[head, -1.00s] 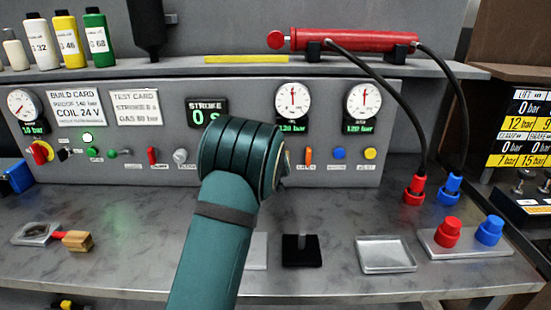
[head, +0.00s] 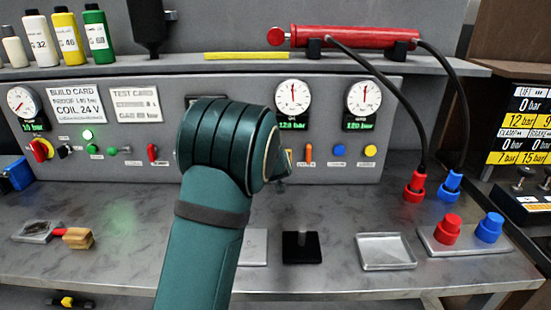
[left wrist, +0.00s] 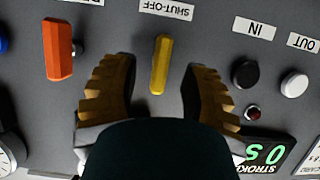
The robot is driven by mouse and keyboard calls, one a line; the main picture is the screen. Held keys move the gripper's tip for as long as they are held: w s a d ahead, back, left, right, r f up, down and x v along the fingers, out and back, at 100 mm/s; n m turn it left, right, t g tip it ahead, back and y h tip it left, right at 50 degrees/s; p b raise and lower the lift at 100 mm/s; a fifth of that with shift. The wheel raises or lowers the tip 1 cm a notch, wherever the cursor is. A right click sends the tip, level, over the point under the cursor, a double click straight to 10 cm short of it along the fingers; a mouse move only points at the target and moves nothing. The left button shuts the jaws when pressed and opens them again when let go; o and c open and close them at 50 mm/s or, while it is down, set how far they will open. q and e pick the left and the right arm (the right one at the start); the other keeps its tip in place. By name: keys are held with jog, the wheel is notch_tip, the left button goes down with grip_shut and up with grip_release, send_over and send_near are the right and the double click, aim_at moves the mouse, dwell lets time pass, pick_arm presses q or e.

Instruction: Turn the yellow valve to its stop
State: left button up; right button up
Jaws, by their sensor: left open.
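The yellow valve (left wrist: 160,64) is a slim bar handle on the grey panel, below the SHUT-OFF label in the left wrist view. It lies roughly upright in that picture. My left gripper (left wrist: 157,74) is open, with one ribbed finger on each side of the handle and a visible gap on both sides. How far the fingertips are from the panel is hard to tell. In the head view my teal left arm hides the valve and nearly all of the gripper. My right gripper is not in view.
An orange lever (left wrist: 59,50) sits left of the fingers in the wrist view. A black button (left wrist: 245,74) and a white button (left wrist: 294,83) are on the right. In the head view, gauges sit above the controls, and a black stand (head: 301,249) and metal tray (head: 385,252) are on the bench.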

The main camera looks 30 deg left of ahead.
pick_arm(q)
jog(key=v, duration=0.7)
jog(key=shift+s, duration=0.15)
jog(key=shift+d, duration=0.1)
dwell(0.3)
